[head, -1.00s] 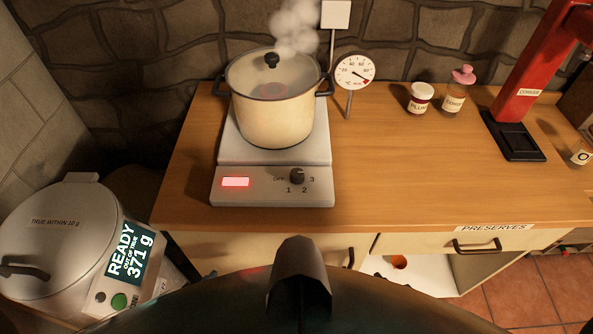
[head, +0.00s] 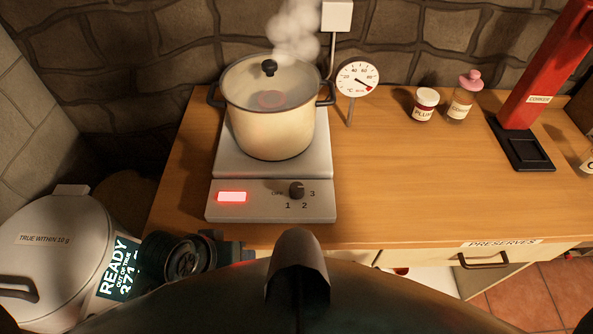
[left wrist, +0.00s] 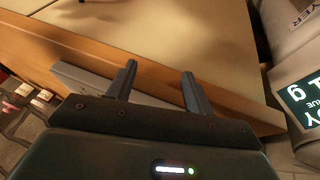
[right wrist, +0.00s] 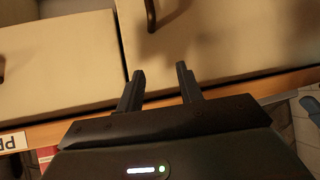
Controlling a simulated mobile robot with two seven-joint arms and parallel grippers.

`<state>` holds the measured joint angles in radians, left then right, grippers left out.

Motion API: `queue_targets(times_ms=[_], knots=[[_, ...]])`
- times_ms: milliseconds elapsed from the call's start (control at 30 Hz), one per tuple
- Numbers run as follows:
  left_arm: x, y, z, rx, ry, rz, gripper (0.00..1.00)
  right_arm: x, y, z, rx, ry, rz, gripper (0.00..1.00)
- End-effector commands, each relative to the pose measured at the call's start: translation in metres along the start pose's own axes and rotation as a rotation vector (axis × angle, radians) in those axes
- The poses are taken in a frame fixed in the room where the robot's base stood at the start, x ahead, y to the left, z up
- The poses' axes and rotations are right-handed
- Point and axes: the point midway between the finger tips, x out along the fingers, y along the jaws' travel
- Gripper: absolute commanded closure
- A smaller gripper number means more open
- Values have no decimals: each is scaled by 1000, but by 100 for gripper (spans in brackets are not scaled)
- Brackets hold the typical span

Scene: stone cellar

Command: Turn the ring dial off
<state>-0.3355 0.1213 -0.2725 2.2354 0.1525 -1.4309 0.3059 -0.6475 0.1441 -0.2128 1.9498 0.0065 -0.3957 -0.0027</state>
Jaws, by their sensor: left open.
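The ring dial (head: 297,190) is a small dark knob on the front panel of the hotplate (head: 270,213), with OFF to its left and 1, 2, 3 around it. I cannot read its setting. A red light (head: 232,197) glows on the panel. A lidded cream pot (head: 270,120) stands on the hotplate, steaming. My left gripper (left wrist: 160,70) is open and empty; in the head view its wrist is below the counter's front edge, left of and nearer than the dial. My right gripper (right wrist: 160,70) is open and empty before the cabinet fronts, outside the head view.
A thermometer gauge (head: 357,79) stands right of the pot. A plum jar (head: 424,104), a pink-topped bottle (head: 465,97) and a red corker (head: 540,75) are further right. A grey drum (head: 60,245) is at left. The counter's middle (head: 400,180) is clear.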

Motion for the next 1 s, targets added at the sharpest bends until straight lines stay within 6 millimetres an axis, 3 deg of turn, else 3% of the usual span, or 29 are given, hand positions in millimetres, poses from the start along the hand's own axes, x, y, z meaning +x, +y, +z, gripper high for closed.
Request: queue_targets(times_ms=[67,300,500,700,1000], knots=[[-9,19,-14,-44,-53,28,48,0,0,0,0,1,0,64],[1,87,-58,-207,-171,123,48,0,0,-1,0,1,0,64],[-8,135,-99,-352,-295,66,48,0,0,1,0,-1,0,64],[-31,156,-141,-532,-342,-136,48,0,0,1,0,-1,0,64],[-65,156,-184,-756,-276,-380,48,0,0,1,0,-1,0,64]])
